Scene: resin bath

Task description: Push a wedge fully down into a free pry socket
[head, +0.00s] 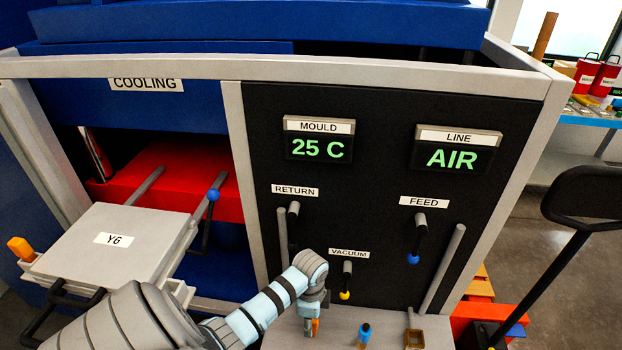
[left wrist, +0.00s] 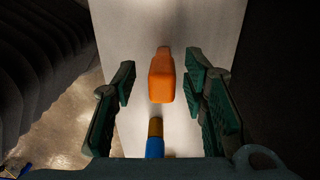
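An orange wedge (head: 315,327) stands on the light grey shelf below the panel. My left gripper (head: 311,314) is over it, pointing down. In the left wrist view the wedge (left wrist: 162,76) lies between the two open green-padded fingers (left wrist: 160,90), with a gap on each side. The grey mould marked Y6 (head: 150,225) sits at the left. Another orange wedge (head: 20,247) sticks up from a bracket at its left corner. A pale bracket (head: 181,291) at its right corner looks empty, partly hidden by my arm. My right gripper is not in view.
A blue-capped bottle (head: 364,335) and a small brown open container (head: 414,339) stand right of the wedge on the shelf (head: 340,320). The panel's VACUUM lever (head: 346,280) and FEED lever (head: 417,240) stick out above. A blue-knobbed lever (head: 211,205) stands beside the mould.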

